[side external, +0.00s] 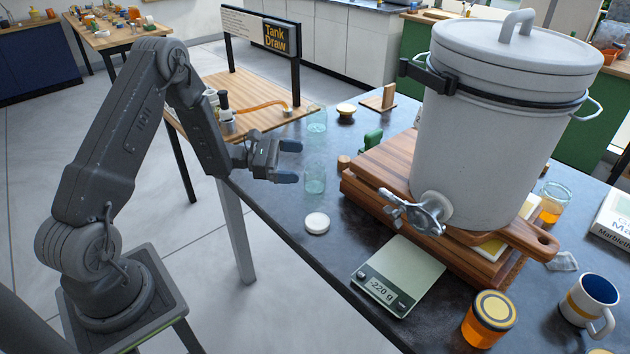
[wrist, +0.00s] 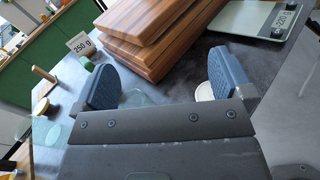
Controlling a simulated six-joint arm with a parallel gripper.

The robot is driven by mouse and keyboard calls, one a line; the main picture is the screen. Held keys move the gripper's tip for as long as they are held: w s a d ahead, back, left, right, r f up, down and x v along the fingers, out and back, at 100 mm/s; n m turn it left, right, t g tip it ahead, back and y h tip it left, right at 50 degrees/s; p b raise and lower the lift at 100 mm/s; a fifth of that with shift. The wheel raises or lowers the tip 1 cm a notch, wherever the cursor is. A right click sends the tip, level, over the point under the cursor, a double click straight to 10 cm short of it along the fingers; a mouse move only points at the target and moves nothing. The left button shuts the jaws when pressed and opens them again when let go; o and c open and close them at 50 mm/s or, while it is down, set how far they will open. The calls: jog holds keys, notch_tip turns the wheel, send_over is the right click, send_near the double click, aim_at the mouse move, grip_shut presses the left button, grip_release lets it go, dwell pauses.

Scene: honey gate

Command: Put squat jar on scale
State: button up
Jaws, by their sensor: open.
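An empty clear glass jar (side external: 316,179) stands on the dark table just right of my gripper (side external: 288,162). Its faint rim shows between my fingers in the wrist view (wrist: 143,97), nearer the left finger. A second clear jar (side external: 317,122) stands farther back; I cannot tell for sure which one is the squat jar. My gripper is open and empty, its two blue pads apart, also in the wrist view (wrist: 166,77). The flat scale (side external: 420,262) lies at the table's front, bare on top, its display reading about -220 g.
A large grey tank (side external: 500,120) with a metal gate valve (side external: 416,212) stands on stacked wooden boards (side external: 375,165), its valve overhanging near the scale. A white lid (side external: 317,223) lies by the table edge. A lidded amber jar (side external: 488,322) stands right of the scale.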

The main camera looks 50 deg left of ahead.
aim_at(306, 171)
jog(key=a+f+n+t+y, duration=0.1)
jog(key=a+f+n+y, duration=0.1)
jog(key=f, duration=0.1)
jog(key=s+a+f+n+t+y, duration=0.1)
jog(key=a+f+n, duration=0.1)
jog(key=a+f, duration=0.1)
jog(key=a+f+n+t+y, duration=0.2)
jog(key=a+f+n, duration=0.1)
jog(key=f, duration=0.1)
jog(key=shift+s+a+y, duration=0.2)
jog(key=shift+s+y, duration=0.1)
jog(key=shift+s, duration=0.1)
jog(key=shift+w+f, duration=0.1)
jog(key=shift+f, duration=0.1)
jog(key=x, duration=1.3)
jog(key=shift+w+r, duration=0.25)
jog(key=shift+r, duration=0.05)
jog(key=shift+a, duration=0.1)
jog(key=c, duration=1.3)
jog(key=shift+o, duration=0.2)
